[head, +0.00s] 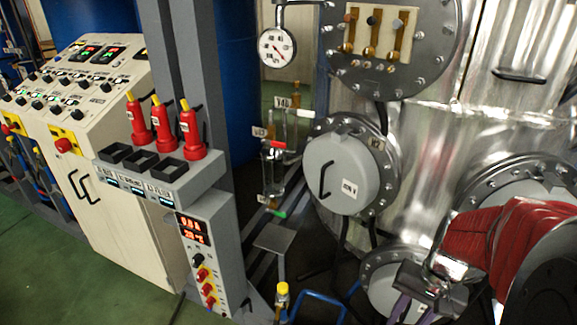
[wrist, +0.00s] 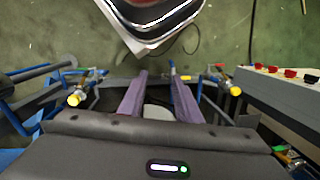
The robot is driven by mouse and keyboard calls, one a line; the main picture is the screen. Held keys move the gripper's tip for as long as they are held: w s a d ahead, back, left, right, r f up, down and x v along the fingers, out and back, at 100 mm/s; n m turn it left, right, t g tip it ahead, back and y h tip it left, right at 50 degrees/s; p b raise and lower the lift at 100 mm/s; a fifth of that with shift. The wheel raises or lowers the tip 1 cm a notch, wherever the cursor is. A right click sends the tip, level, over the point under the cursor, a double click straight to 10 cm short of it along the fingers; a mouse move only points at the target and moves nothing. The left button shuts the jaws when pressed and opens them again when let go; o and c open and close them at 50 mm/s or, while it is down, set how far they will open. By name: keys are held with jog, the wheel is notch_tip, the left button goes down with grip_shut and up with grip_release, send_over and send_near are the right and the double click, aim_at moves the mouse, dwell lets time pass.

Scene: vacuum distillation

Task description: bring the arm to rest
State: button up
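My arm, with a red ribbed sleeve, comes in from the right edge of the head view. My gripper (head: 412,312) hangs at the bottom right of that view, in front of a lower round flange of the steel vessel. In the wrist view my gripper (wrist: 157,82) shows two purple fingers standing apart, with nothing held between them. The fingers point down past blue pipework toward the green floor. The fingertips are cut off at the bottom of the head view.
The steel vessel (head: 437,130) with bolted flanges fills the right. A grey stand holds red bottles (head: 163,124) above a display box (head: 210,250). A control console (head: 100,150) stands left. Valves with yellow caps (wrist: 75,97) flank the fingers. Green floor (head: 60,280) is open at lower left.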

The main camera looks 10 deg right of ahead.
jog(key=w+a+r+n+t+h, duration=0.1)
jog(key=a+r+n+t, duration=0.4)
jog(key=a+r, duration=1)
jog(key=n, duration=0.3)
jog(key=shift+w+a+t+h, duration=0.35)
jog(key=shift+t+h, duration=0.05)
